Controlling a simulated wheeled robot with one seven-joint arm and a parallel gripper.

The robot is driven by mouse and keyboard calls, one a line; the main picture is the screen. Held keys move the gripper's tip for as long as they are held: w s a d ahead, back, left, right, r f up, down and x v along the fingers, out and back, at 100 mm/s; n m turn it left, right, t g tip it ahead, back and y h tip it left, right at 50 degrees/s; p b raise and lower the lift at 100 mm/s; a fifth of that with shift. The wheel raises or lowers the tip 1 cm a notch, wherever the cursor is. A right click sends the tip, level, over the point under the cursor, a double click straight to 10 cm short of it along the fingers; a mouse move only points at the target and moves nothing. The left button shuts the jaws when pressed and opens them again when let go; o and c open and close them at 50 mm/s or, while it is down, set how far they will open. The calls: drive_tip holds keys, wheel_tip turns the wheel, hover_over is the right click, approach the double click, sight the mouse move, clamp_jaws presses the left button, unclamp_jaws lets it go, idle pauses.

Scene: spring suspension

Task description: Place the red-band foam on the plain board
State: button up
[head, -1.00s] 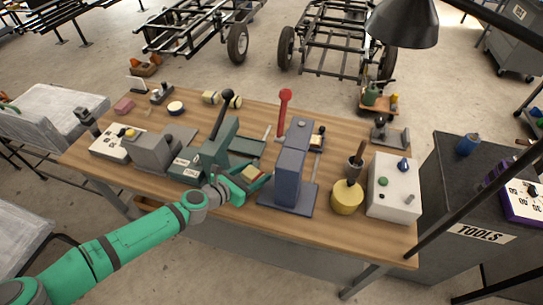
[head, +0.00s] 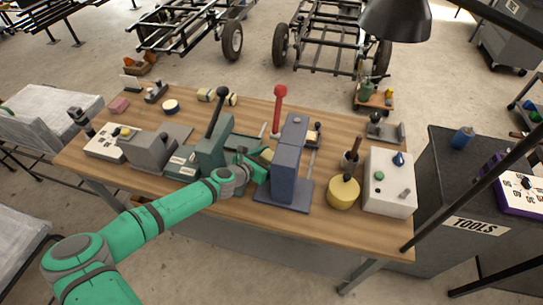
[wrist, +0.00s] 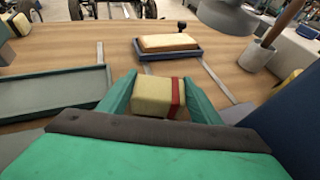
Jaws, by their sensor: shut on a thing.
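My gripper (wrist: 158,98) is shut on the red-band foam (wrist: 152,97), a cream block with a red band near its right end in the wrist view. In the head view, my gripper (head: 262,163) is between the green lever press (head: 213,143) and the blue lever press (head: 287,165), and part of the foam (head: 267,154) shows. In the wrist view, an empty grey-green board with a raised rim (wrist: 55,92) lies to the left. A smaller blue-grey tray (wrist: 168,54) ahead bears a cream pad (wrist: 168,42). I cannot tell which is the plain board.
The blue press stands close on my gripper's right. A yellow pot (head: 343,193) and a white box (head: 389,180) stand farther right. Several foam pieces (head: 206,95) lie at the back of the wooden table (head: 225,220). The table's front strip is clear.

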drive_tip(key=shift+f, duration=0.2)
drive_tip(key=o, duration=1)
drive_tip(key=shift+o, duration=0.2)
